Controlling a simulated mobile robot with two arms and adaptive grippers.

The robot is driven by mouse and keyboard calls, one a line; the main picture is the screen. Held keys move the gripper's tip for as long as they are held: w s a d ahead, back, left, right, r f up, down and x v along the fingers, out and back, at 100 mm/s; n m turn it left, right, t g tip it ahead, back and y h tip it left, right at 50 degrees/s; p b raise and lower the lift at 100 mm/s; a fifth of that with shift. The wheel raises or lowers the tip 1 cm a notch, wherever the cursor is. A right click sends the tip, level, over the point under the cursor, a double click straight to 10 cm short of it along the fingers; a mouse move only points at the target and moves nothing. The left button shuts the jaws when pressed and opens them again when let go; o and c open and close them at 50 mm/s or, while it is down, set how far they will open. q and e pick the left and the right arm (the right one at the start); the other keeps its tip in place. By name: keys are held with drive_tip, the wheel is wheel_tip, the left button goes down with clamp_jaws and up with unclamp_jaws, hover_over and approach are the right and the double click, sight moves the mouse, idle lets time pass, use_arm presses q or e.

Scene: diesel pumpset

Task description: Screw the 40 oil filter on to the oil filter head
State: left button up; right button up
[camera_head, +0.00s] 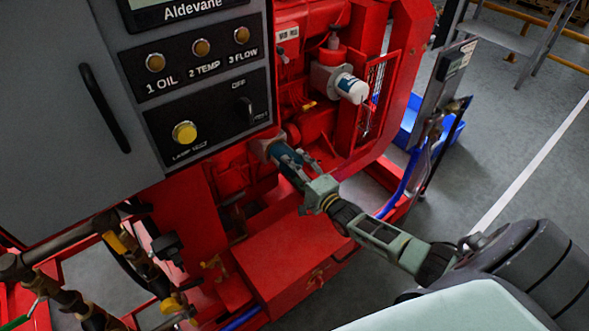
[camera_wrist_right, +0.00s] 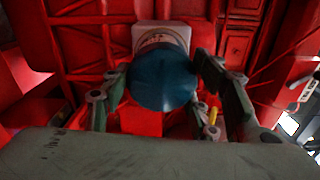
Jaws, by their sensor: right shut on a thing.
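The blue oil filter (camera_head: 283,155) is between the fingers of my right gripper (camera_head: 293,166), low on the red engine. My gripper is shut on it. In the right wrist view the filter's round blue end (camera_wrist_right: 162,80) faces the camera, with a finger on each side. The pale oil filter head (camera_wrist_right: 158,36) shows directly behind it, and also at the filter's far end in the head view (camera_head: 262,146). The filter lines up with the head and appears to meet it. The joint is mostly hidden, so I cannot tell how far it is threaded. My left gripper is not in view.
A white and blue filter (camera_head: 351,88) sits on another head higher on the engine. The grey control cabinet (camera_head: 75,90) stands close on the left. A red box (camera_head: 290,258) lies below my right gripper. Pipes with brass valves (camera_head: 120,240) fill the lower left. Open floor is at right.

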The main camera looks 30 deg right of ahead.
drive_tip(key=shift+d+f+m+b, duration=0.1)
drive_tip(key=shift+m+b, duration=0.3)
drive_tip(key=shift+m, duration=0.7)
drive_tip(key=m+b, duration=0.1)
drive_tip(key=m, duration=0.2)
drive_tip(key=shift+m+b, duration=0.3)
drive_tip(key=shift+b, duration=0.05)
drive_tip(key=shift+m, duration=0.6)
drive_tip(key=shift+r+m, duration=0.2)
drive_tip(key=shift+m, duration=0.1)
drive_tip(key=shift+f+b, duration=0.15)
drive_tip(key=shift+b, duration=0.25)
drive_tip(key=m+b, duration=0.1)
drive_tip(key=m, duration=0.1)
drive_tip(key=m+b, duration=0.3)
drive_tip(key=m, duration=0.1)
drive_tip(key=shift+f+b, duration=0.25)
drive_tip(key=shift+b, duration=0.05)
drive_tip(key=shift+r+m+b, duration=0.25)
drive_tip(key=shift+m+b, duration=0.05)
drive_tip(key=shift+m, duration=0.7)
drive_tip(key=shift+r+m, duration=0.2)
drive_tip(key=shift+m, duration=0.2)
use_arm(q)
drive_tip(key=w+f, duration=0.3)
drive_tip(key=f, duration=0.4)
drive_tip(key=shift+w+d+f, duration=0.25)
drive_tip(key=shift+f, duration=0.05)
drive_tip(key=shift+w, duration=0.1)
